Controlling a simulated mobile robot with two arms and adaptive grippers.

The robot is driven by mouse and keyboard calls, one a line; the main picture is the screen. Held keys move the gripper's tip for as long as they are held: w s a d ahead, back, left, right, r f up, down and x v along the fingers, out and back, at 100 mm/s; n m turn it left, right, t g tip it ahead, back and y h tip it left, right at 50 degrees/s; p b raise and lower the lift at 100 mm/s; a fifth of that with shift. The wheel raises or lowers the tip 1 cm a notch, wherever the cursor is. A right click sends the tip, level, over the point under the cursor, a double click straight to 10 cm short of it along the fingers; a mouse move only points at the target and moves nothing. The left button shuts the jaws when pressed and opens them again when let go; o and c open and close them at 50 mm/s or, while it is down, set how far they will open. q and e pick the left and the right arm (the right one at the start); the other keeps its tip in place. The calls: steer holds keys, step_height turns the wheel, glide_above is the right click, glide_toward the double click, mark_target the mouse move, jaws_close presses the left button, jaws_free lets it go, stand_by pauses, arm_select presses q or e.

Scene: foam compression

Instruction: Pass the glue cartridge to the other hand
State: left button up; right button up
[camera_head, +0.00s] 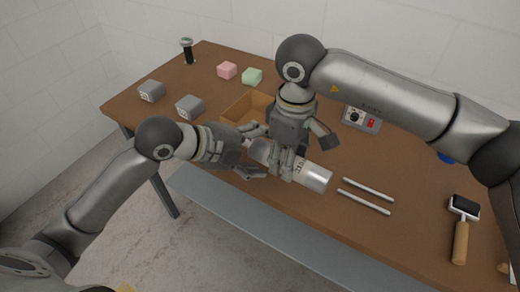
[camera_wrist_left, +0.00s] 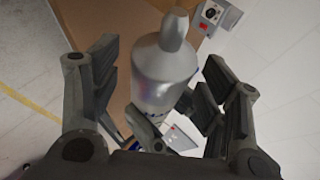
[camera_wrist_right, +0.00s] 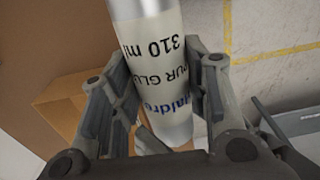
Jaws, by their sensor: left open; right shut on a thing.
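The glue cartridge (camera_head: 312,174) is a pale cylinder with a silver end and dark lettering, above the front part of the table in the head view. My right gripper (camera_head: 287,172) is shut on its middle; the label reading "310 ml" shows between its fingers in the right wrist view (camera_wrist_right: 165,65). My left gripper (camera_head: 255,154) is open at the cartridge's left end. In the left wrist view the silver nozzle end (camera_wrist_left: 165,65) lies between the spread left fingers. I cannot tell whether they touch it.
An open cardboard box (camera_head: 248,106) stands behind the grippers. Two white rods (camera_head: 366,195), a roller (camera_head: 461,228) and a control box (camera_head: 361,119) lie to the right. Grey blocks (camera_head: 189,106), a pink block (camera_head: 227,70) and a green block (camera_head: 252,76) are at the left and back.

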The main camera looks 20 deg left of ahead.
arm_select(q)
steer(key=shift+c, duration=0.2)
steer(key=c, duration=1.2)
steer(key=shift+c, duration=0.6)
arm_select(e)
steer(key=o, duration=1.4)
steer(key=shift+c, duration=0.2)
